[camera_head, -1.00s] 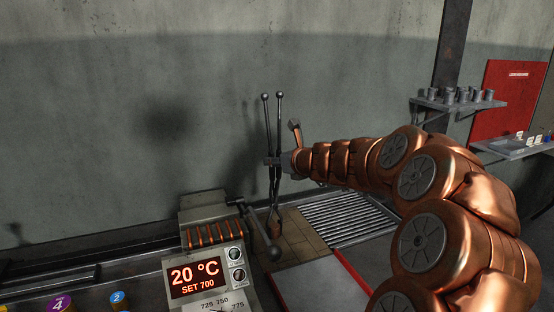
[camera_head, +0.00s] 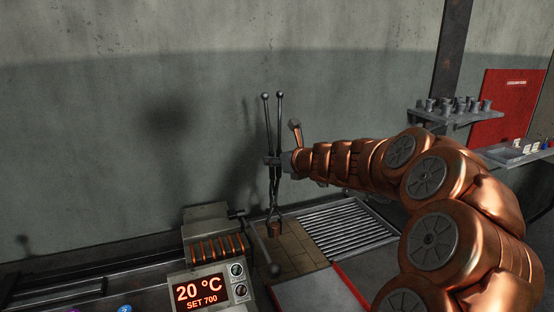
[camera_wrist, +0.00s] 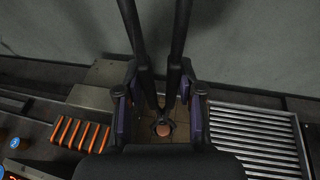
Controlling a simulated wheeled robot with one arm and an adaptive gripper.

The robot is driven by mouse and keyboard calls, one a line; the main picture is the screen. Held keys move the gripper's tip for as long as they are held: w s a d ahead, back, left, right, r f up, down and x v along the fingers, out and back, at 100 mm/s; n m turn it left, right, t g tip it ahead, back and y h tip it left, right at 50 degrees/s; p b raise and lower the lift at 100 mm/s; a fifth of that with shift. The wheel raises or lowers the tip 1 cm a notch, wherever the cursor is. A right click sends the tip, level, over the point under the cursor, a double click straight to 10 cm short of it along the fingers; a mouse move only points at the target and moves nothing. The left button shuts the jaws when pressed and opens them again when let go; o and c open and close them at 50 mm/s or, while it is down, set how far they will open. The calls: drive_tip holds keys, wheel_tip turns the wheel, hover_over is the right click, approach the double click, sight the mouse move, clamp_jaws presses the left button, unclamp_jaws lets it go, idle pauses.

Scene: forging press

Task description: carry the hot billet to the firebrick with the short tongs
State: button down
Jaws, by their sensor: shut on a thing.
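My gripper (camera_head: 276,161) is shut on the short tongs (camera_head: 277,125). They hang upright, ball-ended handles up and tips down. The billet (camera_head: 274,230), a small dull copper-brown cylinder, sits between the tong tips. In the wrist view the billet's round top (camera_wrist: 163,129) shows between the tips. The firebrick (camera_head: 302,264), a tan tiled surface, lies below and around the billet in the head view. I cannot tell whether the billet touches it.
A slatted grate (camera_head: 350,232) lies to the right. A shelf with several grey parts (camera_head: 455,112) hangs on the far right.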

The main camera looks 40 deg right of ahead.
drive_tip(key=shift+r+p, duration=2.65)
drive_tip(key=shift+r, duration=0.15)
